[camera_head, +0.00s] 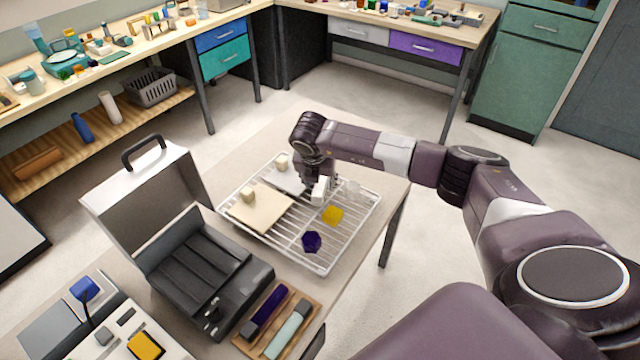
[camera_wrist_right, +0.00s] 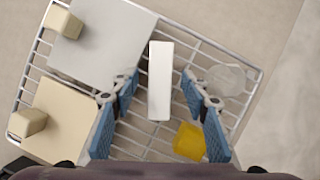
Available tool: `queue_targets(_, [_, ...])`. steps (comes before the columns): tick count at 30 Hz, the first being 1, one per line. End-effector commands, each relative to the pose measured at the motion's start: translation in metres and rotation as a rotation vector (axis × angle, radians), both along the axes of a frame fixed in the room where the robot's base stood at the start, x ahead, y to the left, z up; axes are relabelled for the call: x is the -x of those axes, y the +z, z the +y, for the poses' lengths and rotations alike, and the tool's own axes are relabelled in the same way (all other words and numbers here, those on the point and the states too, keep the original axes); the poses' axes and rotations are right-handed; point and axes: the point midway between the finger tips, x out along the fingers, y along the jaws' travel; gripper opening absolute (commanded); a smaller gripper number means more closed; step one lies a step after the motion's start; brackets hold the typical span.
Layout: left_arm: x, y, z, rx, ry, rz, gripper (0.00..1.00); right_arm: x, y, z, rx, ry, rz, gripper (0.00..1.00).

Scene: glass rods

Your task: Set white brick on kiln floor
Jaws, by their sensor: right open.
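The white brick (camera_wrist_right: 160,82) is a long white block at the wire rack, in the wrist view between the two blue fingers of my right gripper (camera_wrist_right: 158,92). Gaps show on both sides, so the fingers stand apart from it. In the head view the white brick (camera_head: 320,191) shows just below my right gripper (camera_head: 315,180), partly hidden by it. My right gripper is open. The kiln (camera_head: 205,270) is a metal box with its lid raised, left of the rack; its dark ridged floor (camera_head: 197,262) shows bare. My left gripper is out of view.
The wire rack (camera_head: 322,268) also holds a cream slab (camera_head: 262,208), a pale grey slab (camera_wrist_right: 100,45), two small beige blocks, a yellow piece (camera_head: 333,215), a dark purple piece (camera_head: 311,241) and a clear glass piece (camera_wrist_right: 226,80). A wooden tray (camera_head: 262,343) lies by the kiln.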

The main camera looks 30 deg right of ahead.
Motion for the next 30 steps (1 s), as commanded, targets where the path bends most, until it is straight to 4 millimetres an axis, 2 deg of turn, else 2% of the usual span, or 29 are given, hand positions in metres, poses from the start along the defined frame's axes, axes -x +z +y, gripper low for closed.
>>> queue_targets(5, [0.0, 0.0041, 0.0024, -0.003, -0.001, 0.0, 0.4, -0.0029, -0.0112, -0.0033, 0.001, 0.0, -0.001, 0.42])
queue_targets(21, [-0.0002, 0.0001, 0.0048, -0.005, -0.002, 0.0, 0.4, -0.0029, -0.014, -0.0036, 0.001, 0.0, -0.001, 0.42])
queue_targets(23, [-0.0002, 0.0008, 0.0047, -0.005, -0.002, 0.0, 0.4, -0.0029, -0.0132, -0.0037, 0.001, 0.0, 0.0, 0.38])
queue_targets(30, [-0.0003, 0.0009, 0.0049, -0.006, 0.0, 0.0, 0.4, -0.0029, -0.0132, -0.0037, 0.001, 0.0, 0.0, 0.11])
